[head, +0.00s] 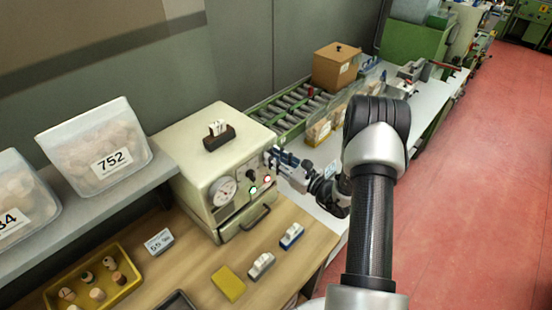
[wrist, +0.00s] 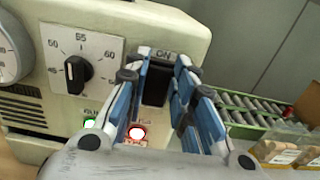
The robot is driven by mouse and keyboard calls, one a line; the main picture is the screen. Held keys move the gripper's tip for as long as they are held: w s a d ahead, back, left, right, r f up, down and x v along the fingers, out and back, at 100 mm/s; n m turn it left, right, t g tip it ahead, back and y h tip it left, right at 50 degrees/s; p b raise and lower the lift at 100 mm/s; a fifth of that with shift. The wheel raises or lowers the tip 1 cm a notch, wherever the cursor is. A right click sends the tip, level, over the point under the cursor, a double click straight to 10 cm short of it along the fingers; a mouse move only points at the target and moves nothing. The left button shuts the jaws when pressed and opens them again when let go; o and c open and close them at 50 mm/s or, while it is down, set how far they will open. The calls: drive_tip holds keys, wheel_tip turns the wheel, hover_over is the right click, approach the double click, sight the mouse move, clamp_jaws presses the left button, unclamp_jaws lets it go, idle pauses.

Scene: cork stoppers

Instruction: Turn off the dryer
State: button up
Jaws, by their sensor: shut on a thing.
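The dryer (head: 196,158) is a cream box with a gauge, a knob, lamps and a drawer handle on its front. In the wrist view a black switch (wrist: 156,84) sits on its front panel under the label ON. My gripper (wrist: 162,62) has its blue fingers closed around the switch, one on each side; they partly cover it. In the head view my gripper (head: 272,157) is at the right of the dryer's front, and the switch is hidden there. A green lamp (wrist: 90,124) and a red lamp (wrist: 137,132) show below.
A black knob (wrist: 77,74) on a white scale is left of the switch. A dark holder (head: 219,138) stands on the dryer. A yellow tray (head: 136,284) of corks and small blocks lie on the wooden bench. A roller conveyor (head: 290,108) and cardboard box (head: 336,67) are behind.

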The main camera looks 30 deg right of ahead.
drive_tip(key=shift+f+t+b, duration=0.55)
drive_tip(key=shift+t+b, duration=0.05)
drive_tip(key=shift+b, duration=1.3)
clamp_jaws()
drive_tip(key=t+b, duration=0.1)
drive_tip(key=b, duration=0.2)
drive_tip(key=t+y+b, duration=0.1)
drive_tip(key=t+b, duration=0.1)
drive_tip(key=b, duration=0.1)
drive_tip(key=shift+s+f+y, duration=0.15)
drive_tip(key=shift+s+y, duration=0.1)
drive_tip(key=shift+y, duration=0.05)
drive_tip(key=shift+d, duration=0.1)
drive_tip(key=o, duration=1)
unclamp_jaws()
drive_tip(key=shift+c, duration=0.2)
